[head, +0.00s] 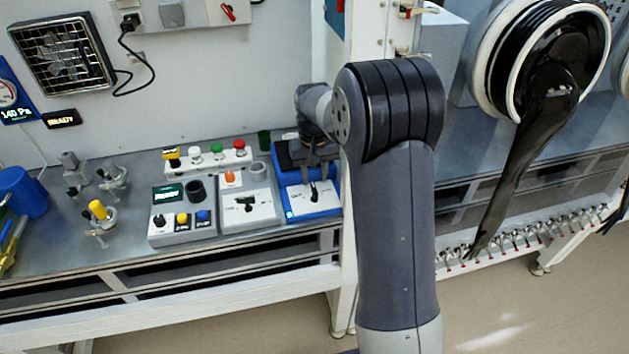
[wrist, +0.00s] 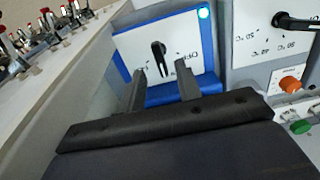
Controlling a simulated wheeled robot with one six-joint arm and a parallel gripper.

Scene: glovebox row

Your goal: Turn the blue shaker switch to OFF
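The blue shaker (head: 333,205) is a blue box with a white front panel, standing at the right end of the bench. Its black switch (wrist: 158,50) is a short lever on the white panel (wrist: 128,47), turned toward my fingers in the wrist view. An upside-down label that looks like OFF (wrist: 186,55) is to the right of the lever there.
A grey box with a black lever (head: 262,212) stands close left of the shaker. Left of it is a control box with several knobs (head: 170,235). A white post (head: 362,35) rises near my arm. Clamps and a blue cup (head: 22,190) are farther left.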

